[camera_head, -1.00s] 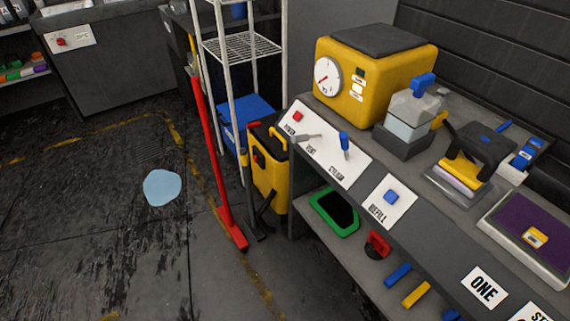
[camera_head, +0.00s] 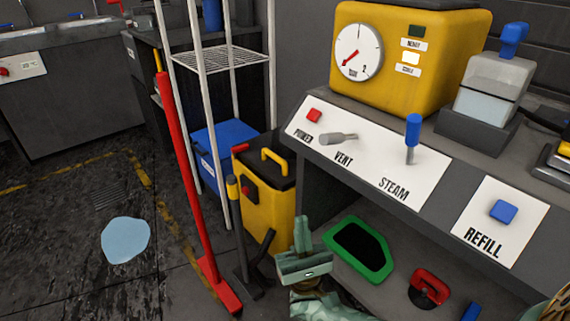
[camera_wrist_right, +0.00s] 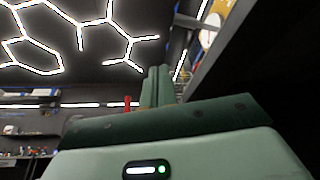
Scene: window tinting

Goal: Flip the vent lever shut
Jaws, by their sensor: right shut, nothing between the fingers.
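The vent lever (camera_head: 338,139) is a short grey lever above the VENT label on the white panel at the front of the bench. My left gripper is in neither view.
Right of the vent lever stands the blue-handled steam lever (camera_head: 413,132); left of it is a red power button (camera_head: 314,115). A yellow machine with a dial (camera_head: 410,55) stands behind. A green-rimmed tray (camera_head: 388,262) is on the lower shelf. A red-handled pole (camera_head: 180,170) stands left.

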